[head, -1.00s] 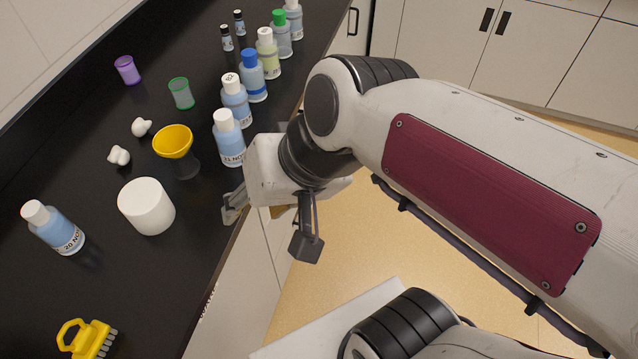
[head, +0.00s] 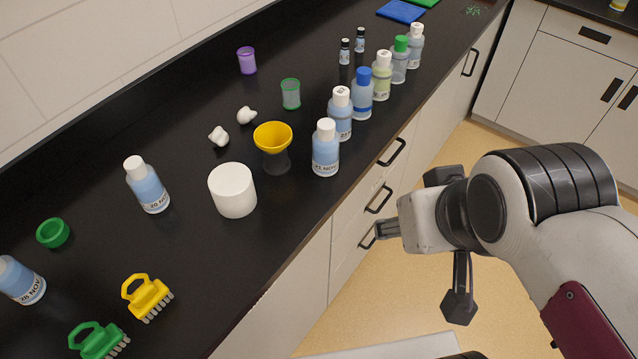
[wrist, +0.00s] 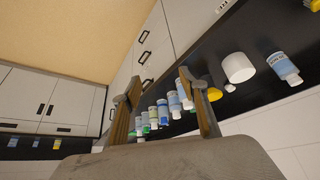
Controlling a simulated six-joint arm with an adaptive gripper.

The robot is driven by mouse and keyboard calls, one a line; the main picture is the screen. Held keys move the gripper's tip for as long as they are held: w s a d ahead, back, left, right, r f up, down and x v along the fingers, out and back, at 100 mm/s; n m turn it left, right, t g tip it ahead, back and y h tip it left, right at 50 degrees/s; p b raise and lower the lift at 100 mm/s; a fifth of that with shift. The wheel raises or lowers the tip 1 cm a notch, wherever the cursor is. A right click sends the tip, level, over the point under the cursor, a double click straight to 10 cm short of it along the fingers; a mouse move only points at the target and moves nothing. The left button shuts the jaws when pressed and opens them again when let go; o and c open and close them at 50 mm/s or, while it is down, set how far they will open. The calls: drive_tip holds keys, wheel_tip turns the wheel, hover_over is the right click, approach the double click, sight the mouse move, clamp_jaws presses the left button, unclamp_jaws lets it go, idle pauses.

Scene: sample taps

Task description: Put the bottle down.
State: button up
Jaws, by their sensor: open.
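My gripper (head: 424,267) is open and empty, out over the floor beyond the counter's front edge, apart from every bottle. In the wrist view its two fingers (wrist: 160,88) stand wide apart, with counter bottles visible behind them. A white-capped blue bottle (head: 326,155) stands upright near the counter's front edge, at the near end of a row. Behind it stand another white-capped bottle (head: 340,117), a blue-capped one (head: 362,98), a yellowish one (head: 381,78) and others. A separate white-capped bottle (head: 149,190) stands farther left. I cannot tell which bottle the task means.
The black counter (head: 240,270) also holds a white cylinder (head: 234,192), a yellow funnel (head: 272,137), green (head: 290,95) and purple (head: 247,61) cups, a yellow brush (head: 147,298) and a green brush (head: 97,343). Drawer handles (head: 378,200) stick out below its edge.

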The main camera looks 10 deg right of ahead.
sight(142, 172)
drive_tip(key=shift+w, duration=0.1)
drive_tip(key=w+a+n+t, duration=0.3)
drive_tip(key=w+a, duration=0.1)
drive_tip(key=w, duration=1.2)
drive_tip(key=w+a+f+n+t+y, duration=0.1)
drive_tip(key=w+a+n+y, duration=0.1)
drive_tip(key=a, duration=0.5)
drive_tip(key=w+a+f+n+t+y, duration=0.1)
drive_tip(key=w+a+f+n+y, duration=0.1)
drive_tip(key=w+a, duration=0.3)
drive_tip(key=w+a+f+n+t+y, duration=0.1)
drive_tip(key=w+a+y, duration=0.3)
drive_tip(key=a, duration=0.7)
drive_tip(key=shift+w+f+n+y, duration=0.3)
drive_tip(key=shift+f+n, duration=0.1)
drive_tip(key=shift+f, duration=0.35)
drive_tip(key=s+a+f+n+y, duration=0.1)
drive_tip(key=s+a+y, duration=0.1)
drive_tip(key=a, duration=0.2)
drive_tip(key=s+a+f+g+y, duration=0.1)
drive_tip(key=s+a+y, duration=0.1)
drive_tip(key=a, duration=0.1)
drive_tip(key=s+a+f+n+g+y, duration=0.1)
drive_tip(key=a+f+y, duration=0.1)
drive_tip(key=a, duration=0.2)
drive_tip(key=shift+s+a+n, duration=0.3)
drive_tip(key=shift+s, duration=0.1)
drive_tip(key=shift+s+a+y, duration=0.25)
drive_tip(key=shift+y, duration=0.05)
